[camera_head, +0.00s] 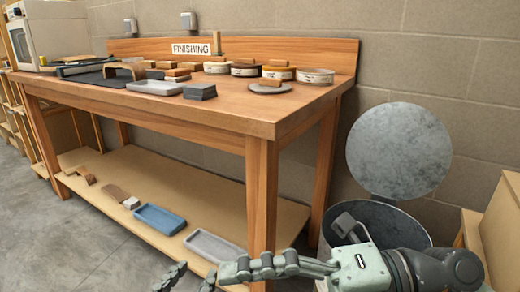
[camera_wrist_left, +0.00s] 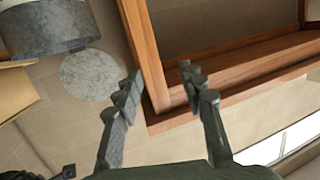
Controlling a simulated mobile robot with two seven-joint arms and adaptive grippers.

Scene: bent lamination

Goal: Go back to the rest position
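My left gripper (camera_head: 194,278) shows only as two dark fingertips at the bottom edge of the head view, and the rest of it is cut off. In the left wrist view its fingers (camera_wrist_left: 160,78) stand apart with nothing between them, so it is open and empty. My right gripper (camera_head: 230,272) reaches in from the lower right of the head view and points left. Its fingers are seen edge-on, so I cannot tell whether they are open or shut. Nothing is visibly held. Both grippers appear in front of the workbench (camera_head: 240,112).
The bench top carries round tins (camera_head: 314,76), dark blocks (camera_head: 200,91) and a grey tray (camera_head: 155,87). A blue tray (camera_head: 160,219) and a pale tray (camera_head: 214,246) lie on the lower shelf. A metal bin (camera_head: 400,222) stands at right, below a grey disc (camera_head: 399,150). Floor shows at left.

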